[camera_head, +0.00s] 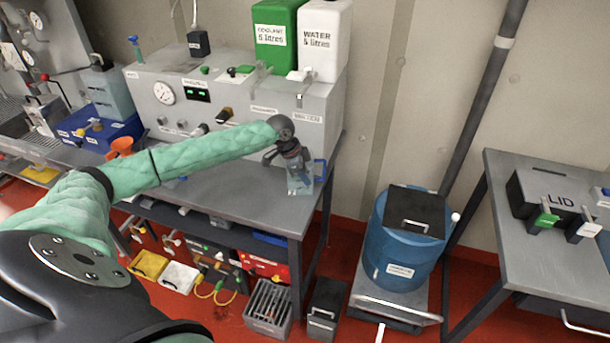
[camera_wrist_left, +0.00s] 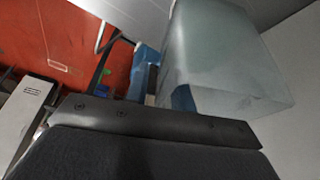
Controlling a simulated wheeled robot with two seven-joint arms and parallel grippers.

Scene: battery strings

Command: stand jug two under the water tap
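A clear jug (camera_head: 299,182) with a blue handle (camera_head: 320,171) is at the right end of the steel bench, below the taps. My left gripper (camera_head: 285,156) is at the top of this jug, and its dark fingers partly cover it. I cannot tell whether they are closed on it, or whether its base touches the bench. In the left wrist view the jug (camera_wrist_left: 220,60) is large and close, with its blue handle (camera_wrist_left: 143,72) to the left. No number shows on it. The water container (camera_head: 324,40) has a white tap (camera_head: 297,75) at its foot. My right gripper is out of view.
A green coolant container (camera_head: 275,35) stands beside the water one on the grey panel box (camera_head: 250,105). The bench top (camera_head: 230,200) is clear in front. A blue drum (camera_head: 400,250) stands on a trolley to the right, and another table (camera_head: 540,240) is beyond it.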

